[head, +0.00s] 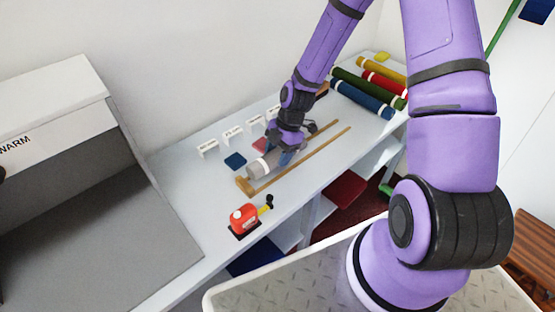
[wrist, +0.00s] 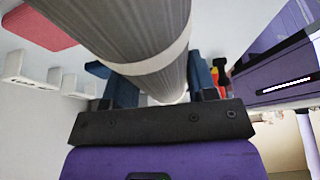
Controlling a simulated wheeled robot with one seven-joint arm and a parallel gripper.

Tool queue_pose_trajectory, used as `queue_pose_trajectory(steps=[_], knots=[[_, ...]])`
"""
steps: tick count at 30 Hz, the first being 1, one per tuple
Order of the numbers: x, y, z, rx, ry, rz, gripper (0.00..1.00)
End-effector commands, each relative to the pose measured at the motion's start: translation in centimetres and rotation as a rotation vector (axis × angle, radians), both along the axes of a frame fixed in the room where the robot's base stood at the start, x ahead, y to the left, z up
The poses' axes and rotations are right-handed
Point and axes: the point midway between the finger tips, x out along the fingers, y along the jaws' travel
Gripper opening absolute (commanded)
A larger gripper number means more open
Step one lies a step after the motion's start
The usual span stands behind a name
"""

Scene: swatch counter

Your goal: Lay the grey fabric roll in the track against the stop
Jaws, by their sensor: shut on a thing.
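The grey fabric roll (head: 258,169) has a white band and lies at the near end of the wooden track in the head view. It fills the top of the wrist view (wrist: 130,40). The track has two thin wooden rails (head: 300,172) and a wooden stop (head: 244,185) at its near left end. My gripper (head: 284,157) is shut on the roll, with a blue finger on each side of it. The roll's end is close to the stop; I cannot tell whether they touch, or whether the roll rests fully between the rails.
An orange-red device (head: 244,216) with a yellow and black handle stands near the counter's front edge. Small white label cards (head: 208,148) and swatches, one dark blue (head: 235,161), lie behind the track. Several coloured rolls (head: 362,95) lie at the far right. A grey box (head: 75,140) stands left.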

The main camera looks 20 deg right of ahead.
Motion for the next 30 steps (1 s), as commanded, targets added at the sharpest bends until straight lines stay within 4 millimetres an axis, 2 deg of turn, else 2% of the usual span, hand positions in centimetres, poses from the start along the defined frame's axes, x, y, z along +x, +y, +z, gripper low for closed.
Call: queue_pose_trajectory(steps=[3, 6, 26, 27, 30], knots=[[0.0, 0.1, -1.8, 0.001, 0.003, 0.000, 0.24], [0.0, 0.0, -2.6, 0.000, 0.003, -0.001, 0.24], [-0.1, 0.0, -3.7, 0.001, 0.002, -0.001, 0.24], [-0.1, 0.0, -3.7, 0.000, 0.002, -0.001, 0.59], [-0.2, 0.0, -3.8, -0.001, 0.005, -0.001, 0.78]])
